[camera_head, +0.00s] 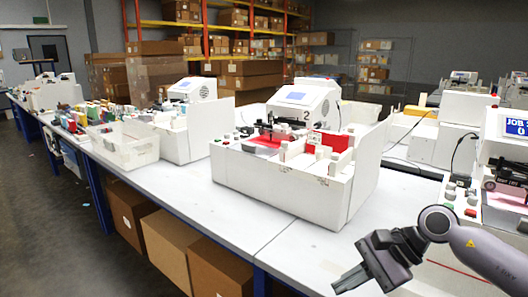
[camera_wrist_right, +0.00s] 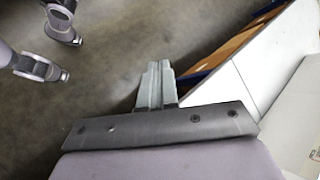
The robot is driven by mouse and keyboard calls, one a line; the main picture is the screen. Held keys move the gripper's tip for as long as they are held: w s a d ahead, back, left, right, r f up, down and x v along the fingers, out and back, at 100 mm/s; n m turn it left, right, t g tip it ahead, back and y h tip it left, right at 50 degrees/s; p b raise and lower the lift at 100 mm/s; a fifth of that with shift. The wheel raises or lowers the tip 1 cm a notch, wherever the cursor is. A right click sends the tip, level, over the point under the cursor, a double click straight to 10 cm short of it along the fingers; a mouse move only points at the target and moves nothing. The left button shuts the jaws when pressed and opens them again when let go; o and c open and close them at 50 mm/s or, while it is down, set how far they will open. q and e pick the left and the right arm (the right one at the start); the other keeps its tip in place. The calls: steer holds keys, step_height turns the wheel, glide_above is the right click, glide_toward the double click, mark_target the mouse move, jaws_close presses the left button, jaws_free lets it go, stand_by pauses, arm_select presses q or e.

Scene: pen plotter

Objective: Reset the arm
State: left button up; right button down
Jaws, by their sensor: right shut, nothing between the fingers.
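My right arm comes in at the lower right of the head view. Its dark gripper (camera_head: 352,281) hangs over the front edge of the white table, apart from the machines. In the right wrist view the two grey fingers (camera_wrist_right: 158,78) are together, with nothing between them, above the concrete floor. The nearest pen plotter (camera_head: 280,185) is a white open-topped box marked 2, with a small screen, a red sheet and a dark carriage inside.
The white table (camera_head: 255,232) runs from the left back to the right front. Another white machine (camera_head: 505,180) with a blue "JOB" screen stands at the right edge. A bin (camera_head: 125,145) and more machines stand at the left. Cardboard boxes (camera_head: 165,240) sit below the table.

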steer(key=s+a+m+t+y, duration=0.4)
steer(key=a+m+y, duration=0.6)
steer(key=m, duration=0.4)
steer(key=s+d+f+m+t+h, duration=0.1)
steer(key=d+f+m+t+h, duration=0.4)
steer(key=m, duration=1)
steer(key=s+d+f+m+t+h, duration=0.15)
steer(key=f+m+t+h, duration=0.45)
steer(key=m, duration=0.9)
steer(key=s+d+f+m+g+h, duration=0.2)
steer(key=s+d+f+m+h, duration=0.1)
steer(key=s+f+m, duration=0.3)
steer(key=s+d+f+m+g+h, duration=0.2)
steer(key=s+d+f+m+g, duration=0.1)
steer(key=s+f+m, duration=0.3)
step_height(320, 180, down, 3)
steer(key=shift+s+d+r+m+g+h, duration=0.15)
steer(key=shift+s+d+m+g+h, duration=0.2)
steer(key=shift+d+m, duration=0.5)
steer(key=shift+a, duration=0.25)
